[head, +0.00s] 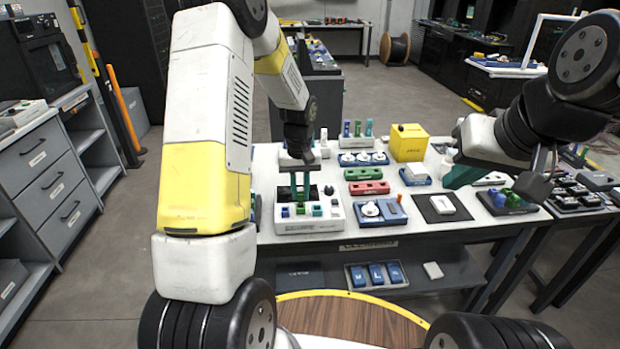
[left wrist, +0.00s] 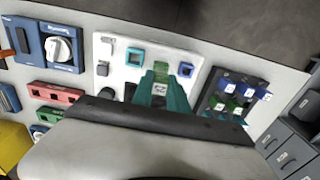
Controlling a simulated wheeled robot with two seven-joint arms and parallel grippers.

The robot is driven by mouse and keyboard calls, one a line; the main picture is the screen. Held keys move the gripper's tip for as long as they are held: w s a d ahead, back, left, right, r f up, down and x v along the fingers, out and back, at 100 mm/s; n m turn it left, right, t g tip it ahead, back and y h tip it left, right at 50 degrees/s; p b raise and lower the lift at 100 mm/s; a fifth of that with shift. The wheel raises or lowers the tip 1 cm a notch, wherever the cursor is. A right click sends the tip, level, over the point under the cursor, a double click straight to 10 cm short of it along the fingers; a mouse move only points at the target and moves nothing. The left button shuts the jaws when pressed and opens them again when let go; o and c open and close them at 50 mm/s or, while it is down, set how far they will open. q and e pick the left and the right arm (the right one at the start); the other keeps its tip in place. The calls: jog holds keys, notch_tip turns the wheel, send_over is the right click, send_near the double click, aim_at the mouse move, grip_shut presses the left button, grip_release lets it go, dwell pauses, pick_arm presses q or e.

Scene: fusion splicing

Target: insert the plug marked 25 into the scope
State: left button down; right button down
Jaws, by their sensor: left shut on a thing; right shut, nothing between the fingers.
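A white device with coloured square sockets, likely the scope (head: 308,225), stands at the table's front left. My left gripper (head: 300,196) points down over it, and its teal fingers are shut on a small green plug (left wrist: 161,70). In the left wrist view the plug is in front of the scope panel (left wrist: 108,82), between a blue-rimmed and a teal-rimmed socket. Whether it touches the panel cannot be told. My right gripper (head: 460,179) is shut and empty above the table's right side.
A dark rack (left wrist: 208,100) holds several labelled blue and green plugs beside the scope. Dark drawers (left wrist: 295,150) lie beyond the table edge.

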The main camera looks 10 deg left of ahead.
pick_arm(q)
jog(key=shift+f, duration=1.3)
dwell(1.1)
jog(key=c, duration=1.2)
grip_release()
jog(key=shift+r, duration=0.1)
jog(key=shift+r, duration=2.9)
